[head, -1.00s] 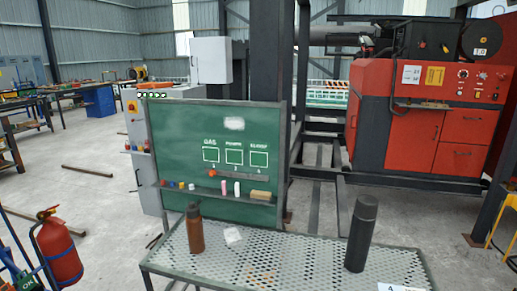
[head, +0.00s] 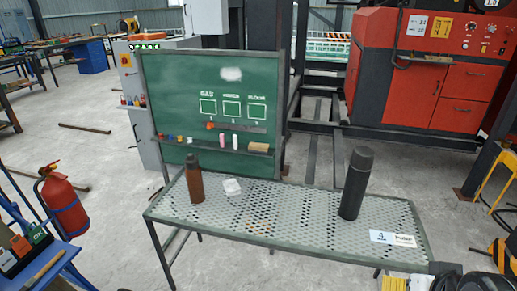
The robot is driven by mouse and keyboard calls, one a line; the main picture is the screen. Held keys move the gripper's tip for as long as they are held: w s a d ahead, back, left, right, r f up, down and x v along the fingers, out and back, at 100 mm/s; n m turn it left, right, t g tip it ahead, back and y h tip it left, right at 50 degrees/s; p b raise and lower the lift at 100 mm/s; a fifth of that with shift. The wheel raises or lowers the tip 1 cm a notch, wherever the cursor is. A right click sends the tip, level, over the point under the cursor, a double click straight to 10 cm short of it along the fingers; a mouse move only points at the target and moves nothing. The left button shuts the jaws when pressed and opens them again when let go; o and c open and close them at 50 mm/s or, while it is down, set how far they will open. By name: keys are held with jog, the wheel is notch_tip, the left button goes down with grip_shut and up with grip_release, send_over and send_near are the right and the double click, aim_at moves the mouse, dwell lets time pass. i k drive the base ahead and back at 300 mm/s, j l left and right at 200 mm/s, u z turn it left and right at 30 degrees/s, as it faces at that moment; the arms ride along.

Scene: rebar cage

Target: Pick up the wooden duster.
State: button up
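The wooden duster (head: 259,147) is a small tan block on the ledge of the green chalkboard (head: 205,100), at the ledge's right end in the head view. A pink piece (head: 221,142) and a white piece (head: 236,142) stand on the ledge just left of it. Nothing covers the duster in this view. My gripper is not visible in the head view.
A perforated metal table (head: 272,222) stands before the board, bearing a brown bottle (head: 194,180), a black bottle (head: 356,183) and a small clear-white item (head: 231,187). A fire extinguisher (head: 64,204) stands at left. Red machinery (head: 420,90) is behind right.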

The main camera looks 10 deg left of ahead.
aim_at(254, 147)
jog(key=i+j+z, duration=0.1)
jog(key=j, duration=0.3)
jog(key=i+j+z, duration=0.1)
jog(key=i+j, duration=0.15)
jog(key=i+j+z, duration=0.1)
jog(key=j, duration=0.4)
jog(key=i+j, duration=0.25)
jog(key=j, duration=0.2)
jog(key=i+j+z, duration=0.15)
jog(key=j, duration=0.25)
jog(key=i+j+z, duration=0.1)
jog(key=j, duration=0.35)
jog(key=i+j+z, duration=0.1)
jog(key=j, duration=0.3)
jog(key=i+j+z, duration=0.1)
jog(key=j, duration=0.35)
